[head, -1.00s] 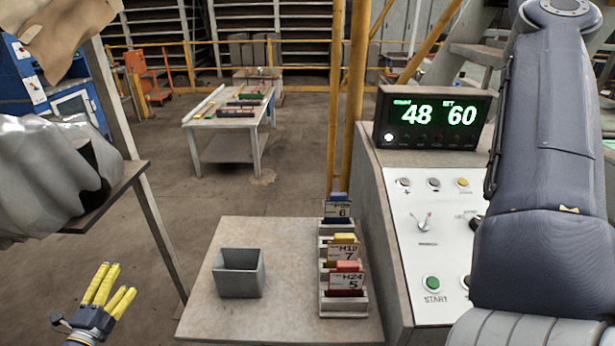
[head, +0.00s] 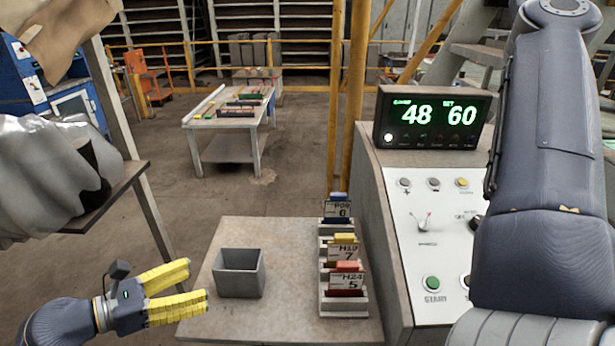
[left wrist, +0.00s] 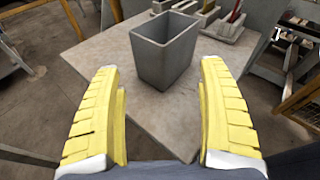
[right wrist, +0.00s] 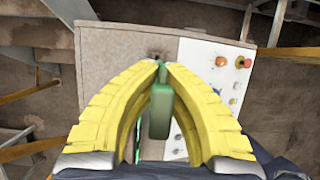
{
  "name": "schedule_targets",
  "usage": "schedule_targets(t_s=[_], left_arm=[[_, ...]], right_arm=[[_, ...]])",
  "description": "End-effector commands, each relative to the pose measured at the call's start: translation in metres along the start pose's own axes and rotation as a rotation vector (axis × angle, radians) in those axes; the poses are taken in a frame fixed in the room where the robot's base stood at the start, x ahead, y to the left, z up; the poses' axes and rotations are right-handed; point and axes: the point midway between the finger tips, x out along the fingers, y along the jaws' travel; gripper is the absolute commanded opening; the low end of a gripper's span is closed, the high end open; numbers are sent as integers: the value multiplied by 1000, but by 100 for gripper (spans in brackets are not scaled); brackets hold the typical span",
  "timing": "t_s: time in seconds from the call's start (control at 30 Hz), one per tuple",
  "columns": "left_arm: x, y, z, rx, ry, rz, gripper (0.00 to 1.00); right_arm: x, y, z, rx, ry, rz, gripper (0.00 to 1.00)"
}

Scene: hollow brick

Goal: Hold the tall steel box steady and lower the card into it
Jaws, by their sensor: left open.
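The tall steel box (head: 240,284) is a grey, open-topped box standing upright on the small table. It also shows in the left wrist view (left wrist: 162,62), where its visible inside looks empty. My left gripper (head: 198,283) is open, with its yellow fingers pointing right at the box. The box lies ahead of and between the fingers, apart from them. My right gripper (right wrist: 161,72) shows only in the right wrist view. Its fingertips are closed on a green piece (right wrist: 160,112), seen nearly edge-on, which looks like the card's tab. The rest of the card cannot be made out.
A grey rack (head: 345,305) on the table's right side holds several labelled cards with blue, yellow and red tabs. A control console (head: 405,250) with a display reading 48 and 60 stands to the right. The tabletop (head: 285,310) between box and rack is clear.

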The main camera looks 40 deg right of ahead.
Motion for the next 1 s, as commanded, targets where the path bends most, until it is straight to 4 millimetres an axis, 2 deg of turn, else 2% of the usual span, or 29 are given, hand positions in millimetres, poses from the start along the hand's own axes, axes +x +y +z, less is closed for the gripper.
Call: schedule_targets(t_s=[0.13,0.37,1.0], left_arm=[[0,-4,-12,72,56,-16,76],[7,-6,-14,101,62,-29,76],[78,-8,-18,100,61,-28,76]], right_arm=[[0,0,0,0,0,0,0],[0,0,0,0,0,0,0],[0,0,0,0,0,0,0]])
